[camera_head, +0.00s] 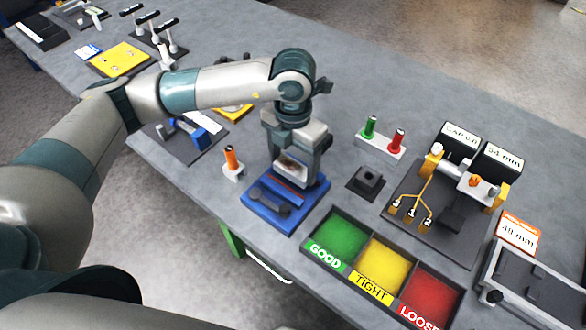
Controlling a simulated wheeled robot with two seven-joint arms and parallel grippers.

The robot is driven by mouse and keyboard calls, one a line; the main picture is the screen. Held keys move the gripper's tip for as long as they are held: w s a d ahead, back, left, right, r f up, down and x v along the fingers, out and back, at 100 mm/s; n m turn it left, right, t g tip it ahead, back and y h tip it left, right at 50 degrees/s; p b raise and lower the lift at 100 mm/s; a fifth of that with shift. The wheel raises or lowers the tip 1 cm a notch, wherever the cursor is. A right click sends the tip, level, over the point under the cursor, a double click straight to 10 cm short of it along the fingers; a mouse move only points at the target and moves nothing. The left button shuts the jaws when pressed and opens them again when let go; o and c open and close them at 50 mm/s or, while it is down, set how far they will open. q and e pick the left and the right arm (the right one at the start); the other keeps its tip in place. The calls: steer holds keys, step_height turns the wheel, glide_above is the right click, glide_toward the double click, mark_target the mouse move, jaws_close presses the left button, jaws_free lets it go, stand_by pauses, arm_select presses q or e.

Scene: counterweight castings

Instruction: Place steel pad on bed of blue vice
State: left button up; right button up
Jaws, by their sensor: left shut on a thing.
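The blue vice (258,215) stands near the front edge of the bench, with a dark screw and handle on its front side. My left gripper (292,168) points down over the vice's back part. It is shut on a small pale block, which I take for the steel pad (291,170). The pad is partly hidden by the fingers. I cannot tell whether it touches the vice bed or hangs just above it. My right gripper is out of view.
An orange-topped peg (232,160) stands left of the vice. A dark block (366,181) lies right of it. The GOOD, TIGHT and LOOSE tray (352,261) is at front right, with a gauge fixture (440,200) behind. Another blue device (190,130) is partly behind my arm.

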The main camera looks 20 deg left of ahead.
mark_target(293, 167)
arm_select(q)
step_height(293, 167, down, 3)
steer(key=shift+r+p, duration=0.2)
steer(key=shift+p, duration=0.5)
steer(key=shift+f, duration=0.2)
steer(key=shift+f+b, duration=0.2)
steer(key=shift+b, duration=0.1)
steer(key=o, duration=1.7)
steer(key=shift+c, duration=0.2)
steer(key=shift+r, duration=0.25)
